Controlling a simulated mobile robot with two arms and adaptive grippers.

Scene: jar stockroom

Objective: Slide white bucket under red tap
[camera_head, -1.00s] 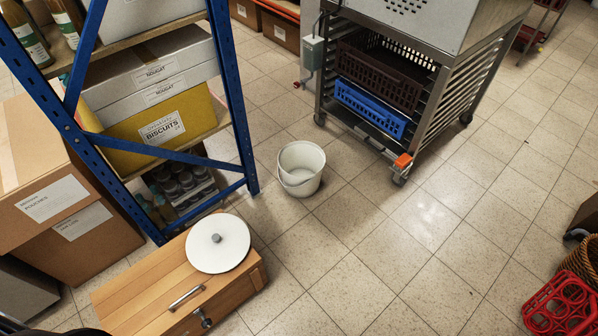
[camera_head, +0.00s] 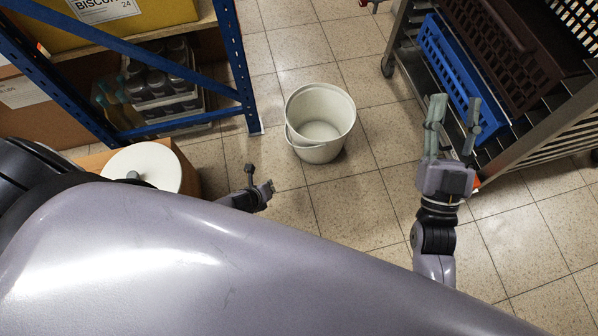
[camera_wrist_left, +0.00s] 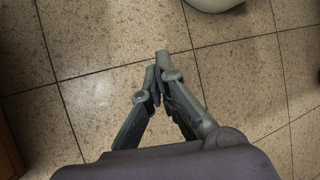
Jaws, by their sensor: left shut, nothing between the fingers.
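The white bucket (camera_head: 322,150) stands upright on the tiled floor, open and with nothing visible inside. Its edge also shows at the top of the left wrist view (camera_wrist_left: 213,4). My left gripper (camera_head: 268,188) is low over the floor, in front of and left of the bucket and apart from it. In the left wrist view its fingertips (camera_wrist_left: 162,62) meet with nothing between them. My right gripper (camera_head: 453,112) is open and empty, right of the bucket and close to the rack. A small bit of red at the top edge (camera_head: 363,3) may be the red tap; most of it is out of view.
A blue-framed shelf (camera_head: 242,75) with boxes and jars stands left of the bucket. A metal rack with a blue crate (camera_head: 450,70) and a brown crate (camera_head: 520,60) stands right. A white round lid (camera_head: 145,165) is partly behind my arm. Floor behind the bucket is clear.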

